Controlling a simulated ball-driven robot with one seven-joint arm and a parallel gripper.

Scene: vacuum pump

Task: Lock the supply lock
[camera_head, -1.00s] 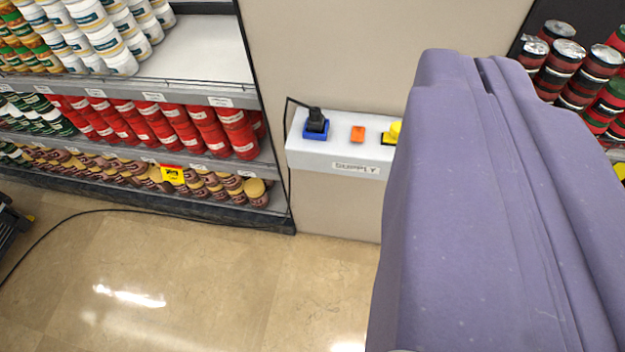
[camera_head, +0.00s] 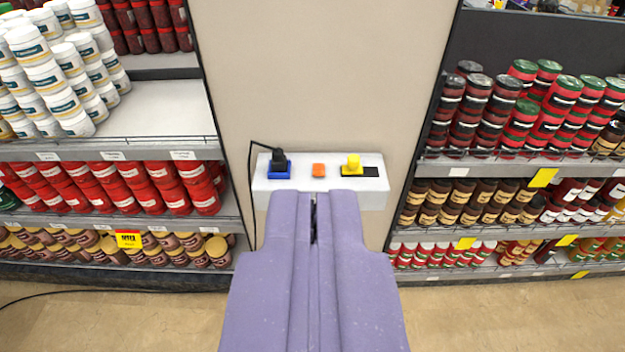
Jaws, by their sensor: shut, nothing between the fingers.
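The white supply box (camera_head: 377,195) is fixed to the beige wall panel, and its front label is hidden behind my gripper. The knob sits at the strip's left end. My purple gripper (camera_head: 314,196) is shut and empty. Its tips appear just in front of the box, below the orange button in the picture; whether they touch it I cannot tell.
Shelves of jars and cans stand left (camera_head: 90,150) and right (camera_head: 500,165) of the wall panel (camera_head: 320,70). A black cable (camera_head: 252,205) drops from the plug down the box's left side.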

